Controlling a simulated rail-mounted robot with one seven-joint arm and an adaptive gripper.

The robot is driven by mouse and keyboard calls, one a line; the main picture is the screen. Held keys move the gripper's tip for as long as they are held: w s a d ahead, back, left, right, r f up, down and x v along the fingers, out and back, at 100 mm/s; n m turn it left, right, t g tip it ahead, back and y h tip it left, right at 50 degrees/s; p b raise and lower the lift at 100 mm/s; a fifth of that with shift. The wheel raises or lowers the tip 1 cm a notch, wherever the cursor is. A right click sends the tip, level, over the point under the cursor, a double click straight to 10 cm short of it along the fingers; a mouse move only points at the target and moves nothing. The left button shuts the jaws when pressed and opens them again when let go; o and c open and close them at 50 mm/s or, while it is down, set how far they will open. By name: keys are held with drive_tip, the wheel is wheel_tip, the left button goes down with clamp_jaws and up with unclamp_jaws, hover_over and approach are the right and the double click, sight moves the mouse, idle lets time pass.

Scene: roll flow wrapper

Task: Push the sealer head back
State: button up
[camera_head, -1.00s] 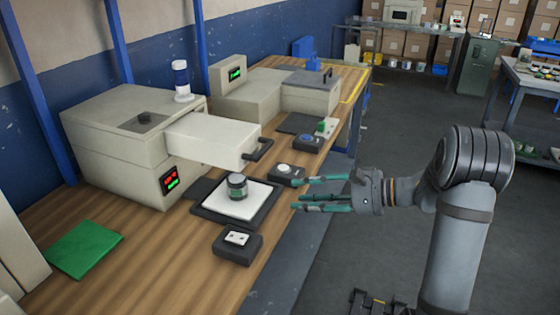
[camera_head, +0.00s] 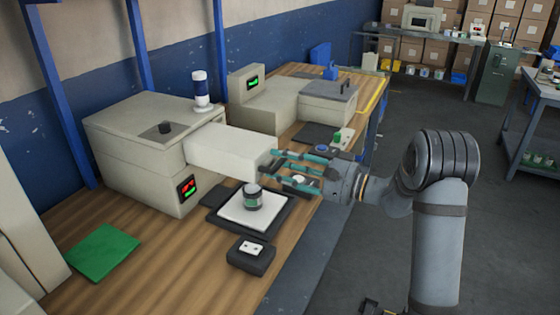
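The sealer head (camera_head: 232,151) is a pale block standing out from the right side of the beige sealer machine (camera_head: 140,160). A small jar with a light lid (camera_head: 253,197) stands upright on the white plate (camera_head: 240,220) in front of the head's lower edge. My gripper (camera_head: 270,168) is at the head's front end, its green fingers apart and pointing left. The fingers cover the head's dark handle, so I cannot tell whether they touch it.
A dark button box (camera_head: 251,256) sits at the table's front edge, and a green pad (camera_head: 103,252) lies on the left. Another beige machine (camera_head: 265,105) stands behind. Small control boxes (camera_head: 320,148) lie beyond my gripper. Open floor is on the right.

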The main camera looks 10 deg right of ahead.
drive_tip(key=shift+w+a, duration=0.15)
drive_tip(key=shift+a, duration=0.05)
drive_tip(key=shift+c, duration=0.5)
drive_tip(key=c, duration=0.8)
clamp_jaws()
